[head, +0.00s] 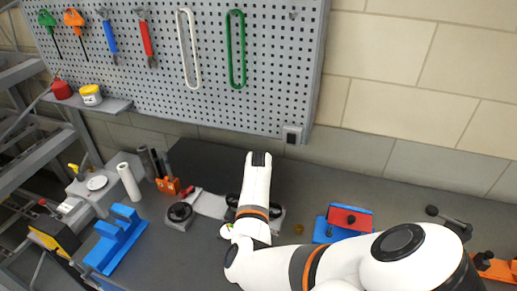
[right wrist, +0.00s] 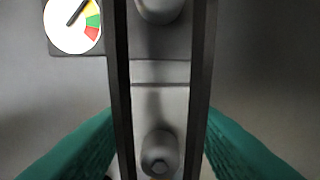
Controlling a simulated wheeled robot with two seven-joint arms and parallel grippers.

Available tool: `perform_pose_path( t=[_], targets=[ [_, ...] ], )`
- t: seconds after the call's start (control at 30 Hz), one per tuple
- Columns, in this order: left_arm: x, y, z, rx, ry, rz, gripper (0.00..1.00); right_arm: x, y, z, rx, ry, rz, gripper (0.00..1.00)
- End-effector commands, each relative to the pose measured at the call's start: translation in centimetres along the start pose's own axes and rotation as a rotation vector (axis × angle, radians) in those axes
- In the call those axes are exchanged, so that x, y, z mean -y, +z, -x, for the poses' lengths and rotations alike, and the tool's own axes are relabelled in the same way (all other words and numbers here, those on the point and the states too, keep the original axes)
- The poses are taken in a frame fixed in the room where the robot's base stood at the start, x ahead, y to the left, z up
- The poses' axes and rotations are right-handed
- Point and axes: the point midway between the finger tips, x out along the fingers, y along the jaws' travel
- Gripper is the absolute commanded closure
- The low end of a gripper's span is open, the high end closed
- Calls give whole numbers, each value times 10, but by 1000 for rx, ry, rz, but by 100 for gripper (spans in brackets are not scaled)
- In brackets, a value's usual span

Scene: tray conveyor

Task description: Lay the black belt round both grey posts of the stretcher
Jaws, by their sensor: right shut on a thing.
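The stretcher (head: 208,204) is a light grey plate with a black knob (head: 180,211) on the bench, partly hidden behind my right arm. In the right wrist view its two grey posts show, one at the top (right wrist: 160,9) and one near the bottom (right wrist: 159,155). The black belt (right wrist: 118,75) runs as two straight dark bands, one each side of the posts. Its ends are out of view, and I cannot tell its height against the posts. My right gripper (right wrist: 158,114), with teal fingers, is shut on the belt. My left gripper is out of view.
A dial gauge (right wrist: 73,24) sits beside the stretcher. A blue block (head: 116,239) and white cylinder (head: 129,182) stand to the left. A red and blue fixture (head: 347,220) stands to the right. A pegboard (head: 200,60) with tools hangs behind.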

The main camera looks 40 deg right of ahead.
Motion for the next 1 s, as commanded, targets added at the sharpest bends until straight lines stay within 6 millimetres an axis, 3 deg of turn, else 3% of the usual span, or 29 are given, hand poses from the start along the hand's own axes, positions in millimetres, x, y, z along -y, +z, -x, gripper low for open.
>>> perform_pose_path(
  t=[0.57,1.0],
  targets=[
    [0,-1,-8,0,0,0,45,0,0,-15,0,1,0,82],
    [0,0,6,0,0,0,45,0,0,-4,-1,-1,0,82]
  ],
)
